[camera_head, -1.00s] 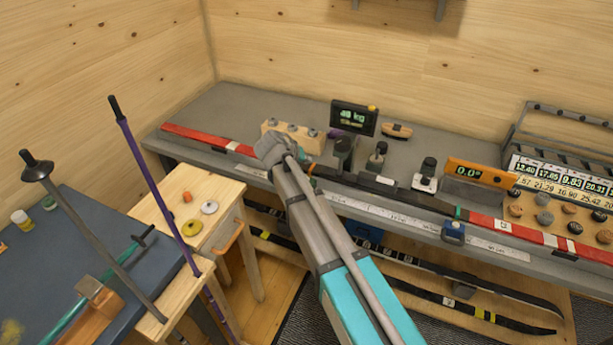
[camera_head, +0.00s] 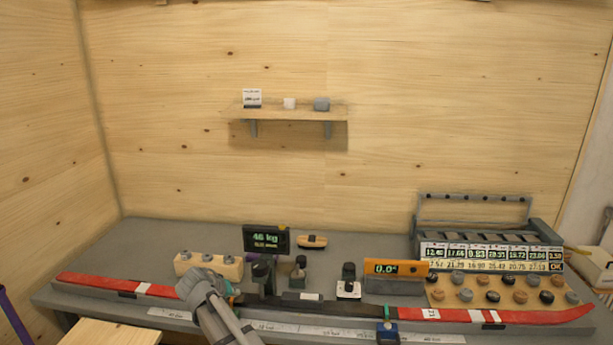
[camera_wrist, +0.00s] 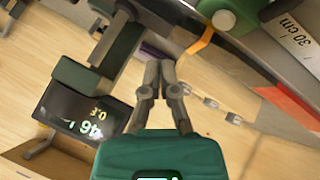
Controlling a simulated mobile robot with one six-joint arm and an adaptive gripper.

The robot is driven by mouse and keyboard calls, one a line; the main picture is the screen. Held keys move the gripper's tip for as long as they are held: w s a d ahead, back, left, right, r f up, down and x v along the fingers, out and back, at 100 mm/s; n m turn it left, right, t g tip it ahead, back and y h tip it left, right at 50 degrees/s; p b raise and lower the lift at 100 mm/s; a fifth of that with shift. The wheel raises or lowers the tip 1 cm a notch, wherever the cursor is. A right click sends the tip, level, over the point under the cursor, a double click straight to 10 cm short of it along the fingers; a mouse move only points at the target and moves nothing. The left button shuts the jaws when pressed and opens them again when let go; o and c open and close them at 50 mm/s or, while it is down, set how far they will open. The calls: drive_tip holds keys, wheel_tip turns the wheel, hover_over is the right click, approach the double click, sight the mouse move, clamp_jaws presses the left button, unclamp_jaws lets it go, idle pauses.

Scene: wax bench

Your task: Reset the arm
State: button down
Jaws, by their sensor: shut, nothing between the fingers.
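My arm reaches up from the bottom of the head view, and my gripper's body shows over the grey bench (camera_head: 180,240), in front of the wooden block with several grey knobs (camera_head: 222,266). The fingertips are hard to make out there. In the wrist view my gripper (camera_wrist: 160,68) has its two grey fingers together at the tips, with nothing between them. A black display reading about 46 kg (camera_head: 266,239) stands just right of my gripper, and it also shows in the wrist view (camera_wrist: 75,110).
A long red and black ski (camera_head: 100,284) lies along the bench front. An orange level (camera_head: 396,267), small stands and a rack of numbered displays (camera_head: 490,254) stand to the right. A wall shelf (camera_head: 290,113) hangs above. The air over the bench's back is clear.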

drive_tip(key=s+d+f+m+g, duration=0.1)
drive_tip(key=d+f+g, duration=0.15)
drive_tip(key=d, duration=1.15)
drive_tip(key=s+d+m+g+y, duration=0.1)
drive_tip(key=s+d, duration=0.4)
drive_tip(key=d, duration=0.4)
drive_tip(key=s+d+m+g+y+p, duration=0.1)
drive_tip(key=s+d+g, duration=0.1)
drive_tip(key=s+d, duration=0.3)
drive_tip(key=s+d+f+m+g+y, duration=0.1)
drive_tip(key=s+d, duration=0.4)
drive_tip(key=d, duration=0.7)
drive_tip(key=shift+s+d+g+y, duration=0.3)
drive_tip(key=shift+d+g+y, duration=0.1)
drive_tip(key=shift+g, duration=0.35)
drive_tip(key=c, duration=1.3)
unclamp_jaws()
drive_tip(key=shift+a+f, duration=0.1)
drive_tip(key=shift+c, duration=0.2)
